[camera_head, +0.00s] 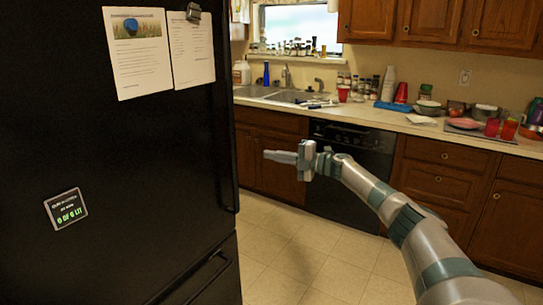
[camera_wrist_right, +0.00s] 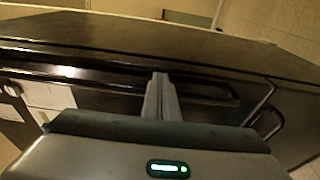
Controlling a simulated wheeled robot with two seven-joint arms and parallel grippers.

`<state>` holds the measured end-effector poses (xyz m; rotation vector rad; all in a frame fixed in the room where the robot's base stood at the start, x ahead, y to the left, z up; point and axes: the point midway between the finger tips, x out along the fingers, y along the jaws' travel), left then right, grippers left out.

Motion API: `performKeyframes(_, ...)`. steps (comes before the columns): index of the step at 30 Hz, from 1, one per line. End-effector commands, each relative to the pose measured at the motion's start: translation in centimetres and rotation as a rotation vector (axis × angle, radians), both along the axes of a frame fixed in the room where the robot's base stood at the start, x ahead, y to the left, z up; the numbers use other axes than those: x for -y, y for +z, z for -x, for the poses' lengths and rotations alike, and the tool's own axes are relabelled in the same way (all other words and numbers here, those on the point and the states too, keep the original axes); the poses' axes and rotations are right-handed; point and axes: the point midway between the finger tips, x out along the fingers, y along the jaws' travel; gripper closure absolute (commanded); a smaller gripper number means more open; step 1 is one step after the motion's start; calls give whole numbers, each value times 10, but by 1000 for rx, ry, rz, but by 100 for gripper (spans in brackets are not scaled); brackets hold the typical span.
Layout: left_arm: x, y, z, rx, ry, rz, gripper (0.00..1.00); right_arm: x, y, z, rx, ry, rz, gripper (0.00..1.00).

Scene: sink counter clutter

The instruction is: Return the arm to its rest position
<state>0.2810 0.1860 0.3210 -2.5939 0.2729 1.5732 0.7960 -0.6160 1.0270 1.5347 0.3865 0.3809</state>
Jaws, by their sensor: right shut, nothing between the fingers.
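My right arm (camera_head: 408,222) reaches in from the lower right of the head view. Its gripper (camera_head: 266,155) is shut and empty, pointing left toward the black fridge (camera_head: 120,190). It is held in the air in front of the lower cabinets, to the right of the fridge's edge. In the right wrist view the two fingers (camera_wrist_right: 161,80) are together, with the dark fridge and its handle behind them. I cannot tell the exact gap to the fridge. My left gripper is not in view.
The counter (camera_head: 385,116) with the sink (camera_head: 290,97), a blue bottle (camera_head: 266,74), cups and dishes runs along the back. The dishwasher (camera_head: 350,170) and wooden cabinets stand below it. The tiled floor (camera_head: 310,270) is clear.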

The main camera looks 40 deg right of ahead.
Motion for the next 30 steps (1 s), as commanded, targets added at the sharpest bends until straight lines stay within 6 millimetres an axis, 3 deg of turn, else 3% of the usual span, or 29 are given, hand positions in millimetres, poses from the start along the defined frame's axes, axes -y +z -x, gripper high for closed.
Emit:
performKeyframes(23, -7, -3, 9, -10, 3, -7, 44, -1, -2, 0, -1, 1, -3, 100)
performKeyframes(26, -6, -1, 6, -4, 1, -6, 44, -8, -12, -2, -8, 0, -17, 100)
performKeyframes(30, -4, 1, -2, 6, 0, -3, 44, -28, -46, -8, -36, -12, -69, 100)
